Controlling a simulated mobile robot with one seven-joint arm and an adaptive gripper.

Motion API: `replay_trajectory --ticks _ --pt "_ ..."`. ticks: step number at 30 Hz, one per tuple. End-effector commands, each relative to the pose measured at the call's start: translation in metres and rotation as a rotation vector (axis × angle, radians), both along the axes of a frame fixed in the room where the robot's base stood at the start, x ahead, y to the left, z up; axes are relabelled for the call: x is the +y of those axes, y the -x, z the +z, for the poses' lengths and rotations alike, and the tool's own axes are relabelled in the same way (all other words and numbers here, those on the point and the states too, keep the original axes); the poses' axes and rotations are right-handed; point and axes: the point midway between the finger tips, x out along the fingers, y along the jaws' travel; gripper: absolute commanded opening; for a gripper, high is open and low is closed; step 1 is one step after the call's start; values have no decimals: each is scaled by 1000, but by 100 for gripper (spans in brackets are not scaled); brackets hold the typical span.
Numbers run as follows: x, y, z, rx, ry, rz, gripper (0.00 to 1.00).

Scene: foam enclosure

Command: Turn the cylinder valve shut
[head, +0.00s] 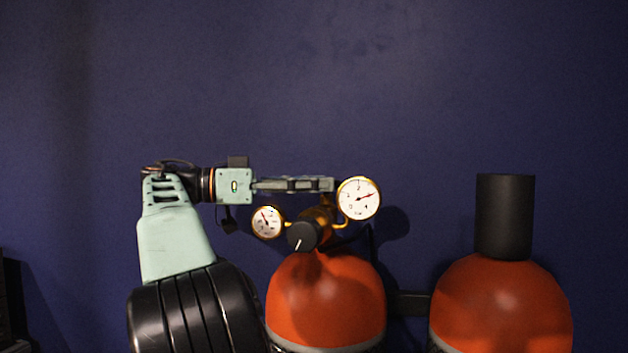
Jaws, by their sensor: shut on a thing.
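The cylinder (326,300) is orange-red with a rounded top and stands low in the middle of the head view. A brass valve body (319,217) sits on it, with a black knob (304,236) carrying a white pointer line at the front. A small gauge (267,222) is left of the valve and a larger gauge (359,198) is upper right. My gripper (328,185) reaches in from the left, level, just above the valve body. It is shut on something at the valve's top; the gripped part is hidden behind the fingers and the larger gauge.
A second orange-red cylinder (500,300) with a black cap (505,217) stands to the right. A dark bracket (410,303) runs between the cylinders. A dark blue wall (330,80) is close behind. The space above the gripper is clear.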

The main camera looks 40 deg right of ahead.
Motion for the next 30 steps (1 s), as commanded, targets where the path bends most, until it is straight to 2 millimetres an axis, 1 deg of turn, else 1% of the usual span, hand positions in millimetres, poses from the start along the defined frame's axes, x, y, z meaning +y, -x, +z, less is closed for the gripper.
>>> replay_trajectory --ticks 7,8,12,20,23,26,30 --pt "0 1 1 -1 1 -1 14" --pt "0 1 1 -1 1 -1 42" --pt "0 0 1 -1 1 0 56" --pt "0 0 0 0 1 0 56" --pt "4 -2 0 0 1 1 56" --pt "16 -8 0 1 2 3 56" --pt "40 -18 0 0 3 3 56"
